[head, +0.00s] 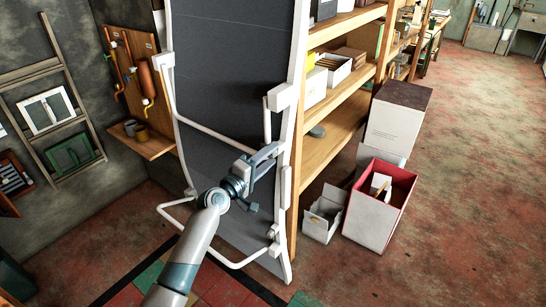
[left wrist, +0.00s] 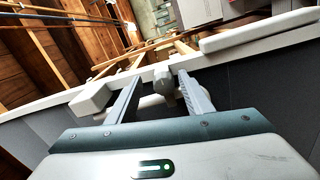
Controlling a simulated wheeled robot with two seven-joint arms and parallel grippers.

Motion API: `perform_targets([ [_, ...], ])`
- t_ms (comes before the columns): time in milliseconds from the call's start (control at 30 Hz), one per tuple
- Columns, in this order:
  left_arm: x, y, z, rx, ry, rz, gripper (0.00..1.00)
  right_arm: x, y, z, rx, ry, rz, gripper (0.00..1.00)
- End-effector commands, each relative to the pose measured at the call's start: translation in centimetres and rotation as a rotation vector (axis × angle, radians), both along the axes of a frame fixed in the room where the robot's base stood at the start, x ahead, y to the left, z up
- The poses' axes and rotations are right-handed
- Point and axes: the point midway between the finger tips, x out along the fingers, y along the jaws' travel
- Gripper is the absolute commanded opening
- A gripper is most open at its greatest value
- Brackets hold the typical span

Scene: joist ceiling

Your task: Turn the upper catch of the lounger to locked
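The lounger (head: 225,75) stands upright, with dark grey fabric and a white frame. My left gripper (head: 270,156) is at its right frame rail, below a white block (head: 283,97) on the rail. In the left wrist view my gripper (left wrist: 155,84) has its two fingers apart. A small pale grey knob-like piece (left wrist: 163,88), which looks like the upper catch, sits between them beside the frame. It is closer to the right finger; I cannot tell whether they touch. In the head view my gripper hides this piece, and its locked or unlocked position cannot be read.
A wooden shelf unit (head: 343,98) stands right behind the lounger. Boxes, including a red-lined one (head: 381,203), stand on the floor to the right. A wooden tool panel (head: 131,75) hangs at the left. The floor at the far right is clear.

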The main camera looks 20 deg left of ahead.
Motion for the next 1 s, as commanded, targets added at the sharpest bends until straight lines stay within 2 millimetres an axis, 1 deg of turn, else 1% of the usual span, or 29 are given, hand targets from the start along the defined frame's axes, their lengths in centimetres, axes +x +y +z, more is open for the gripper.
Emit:
perform_targets([
  [167,-0.1,0.2,0.0,0.001,0.0,0.003,0.46,0.0,0.0,-0.1,0.0,0.0,0.0,0.31],
  [267,-0.5,0.4,-0.1,0.001,0.0,0.003,0.46,0.0,0.0,-0.2,0.0,0.0,0.0,0.31],
  [367,-1.2,0.7,-0.1,0.002,-0.001,0.003,0.46,0.0,0.0,-0.4,0.0,0.0,0.0,0.31],
  [467,-2.4,1.0,-0.2,0.003,0.0,0.002,0.46,0.0,0.0,-0.6,0.0,0.0,0.0,0.31],
  [667,-5.7,2.1,-0.2,0.004,-0.001,0.002,0.46,0.0,0.0,-1.5,0.0,0.0,-0.001,0.31],
  [1000,-12.2,4.2,-0.1,0.005,-0.002,0.001,0.46,0.0,0.0,-3.4,0.0,0.0,0.0,0.31],
])
